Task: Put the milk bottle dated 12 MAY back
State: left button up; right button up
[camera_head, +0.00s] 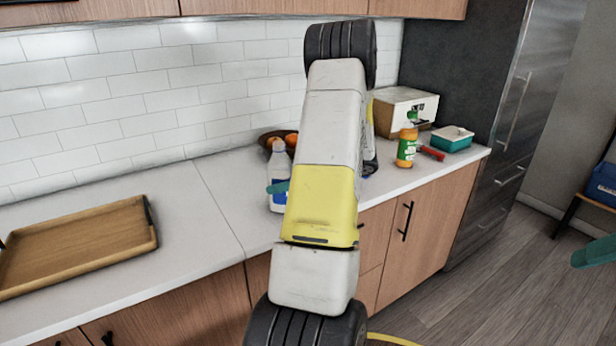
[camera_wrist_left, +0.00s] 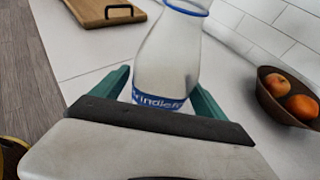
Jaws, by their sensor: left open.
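A milk bottle (camera_head: 278,160) with a white body and blue label stands on the counter, partly hidden by my arm. In the left wrist view the bottle (camera_wrist_left: 170,50) shows a blue band at its top and a blue label; no date is readable. My left gripper (camera_wrist_left: 160,78) is open, with its teal fingers on either side of the lower bottle. One teal finger of it (camera_head: 278,187) shows in front of the bottle in the head view. A teal fingertip of my right gripper (camera_head: 593,252) shows at the right edge; its opening is hidden.
A bowl of oranges (camera_wrist_left: 268,100) stands close beside the bottle. A wooden tray (camera_head: 80,246) lies on the left counter. An orange-and-green jar (camera_head: 406,148), a white box (camera_head: 400,106), and a teal container (camera_head: 452,138) stand at the right. The counter between tray and bottle is clear.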

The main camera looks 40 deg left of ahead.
pick_arm(q)
jog(key=v, duration=0.9)
jog(key=s+d+r+n+t+h, duration=0.3)
jog(key=s+d+r+n+h, duration=0.1)
jog(key=d, duration=0.6)
jog(key=s+d+r+n+t+h, duration=0.4)
jog(key=s+d, duration=0.3)
jog(key=d, duration=0.3)
jog(key=s+d+r+n+t+h, duration=0.4)
jog(key=s+d+r+n+h, duration=0.1)
jog(key=d, duration=0.5)
jog(key=shift+s+d+h, duration=0.25)
jog(key=shift+s+h, duration=0.05)
jog(key=shift+h, duration=0.5)
